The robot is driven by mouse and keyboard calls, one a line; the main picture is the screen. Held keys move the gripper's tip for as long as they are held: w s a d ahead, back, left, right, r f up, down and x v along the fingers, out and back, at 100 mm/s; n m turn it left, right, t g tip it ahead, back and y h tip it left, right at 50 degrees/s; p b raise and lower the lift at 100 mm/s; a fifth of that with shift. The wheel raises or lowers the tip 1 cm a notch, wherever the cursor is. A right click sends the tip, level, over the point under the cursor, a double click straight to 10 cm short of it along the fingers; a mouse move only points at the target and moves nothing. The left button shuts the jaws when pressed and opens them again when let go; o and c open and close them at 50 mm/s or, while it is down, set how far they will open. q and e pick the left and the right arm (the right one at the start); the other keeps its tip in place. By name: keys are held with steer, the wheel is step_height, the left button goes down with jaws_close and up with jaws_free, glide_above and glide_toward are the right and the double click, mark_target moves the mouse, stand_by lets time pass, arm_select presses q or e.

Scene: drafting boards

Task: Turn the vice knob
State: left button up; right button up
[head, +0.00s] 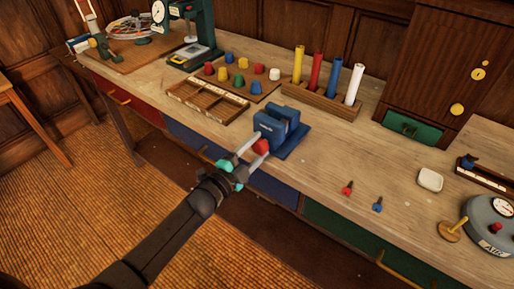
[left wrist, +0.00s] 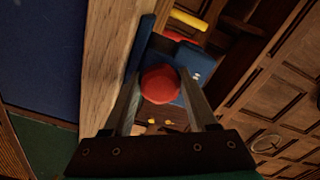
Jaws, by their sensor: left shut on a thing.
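The blue vice (head: 277,129) stands at the front edge of the workbench, on a blue base plate. Its red knob (head: 261,146) faces the front. My left gripper (head: 250,147) reaches in from the left, its two fingers on either side of the knob. In the left wrist view the red knob (left wrist: 160,84) sits between the two fingers, with the blue vice body (left wrist: 190,62) behind it. My left gripper is shut on the knob. My right gripper is not in view.
A board of coloured pegs (head: 240,92), a compartment tray (head: 207,100) and a rack of coloured rods (head: 322,103) stand behind the vice. A red piece (head: 347,188) and a blue piece (head: 377,204) lie to the right. The bench between is clear.

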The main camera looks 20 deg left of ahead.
arm_select(q)
steer(key=m, duration=0.3)
steer(key=shift+m+b, duration=0.3)
steer(key=shift+m, duration=0.1)
steer(key=m+b, duration=0.1)
steer(key=m, duration=0.2)
steer(key=shift+m, duration=0.3)
steer(key=m+b, duration=0.1)
steer(key=m, duration=0.3)
steer(key=shift+r+m, duration=0.1)
steer(key=shift+m, duration=0.2)
steer(key=shift+d+r+m+b, duration=0.1)
steer(key=shift+m+b, duration=0.7)
steer(key=shift+m, duration=1)
steer(key=o, duration=1.4)
steer(key=shift+c, duration=0.2)
steer(key=shift+s, duration=0.15)
steer(key=b+v, duration=0.1)
steer(key=v, duration=1.4)
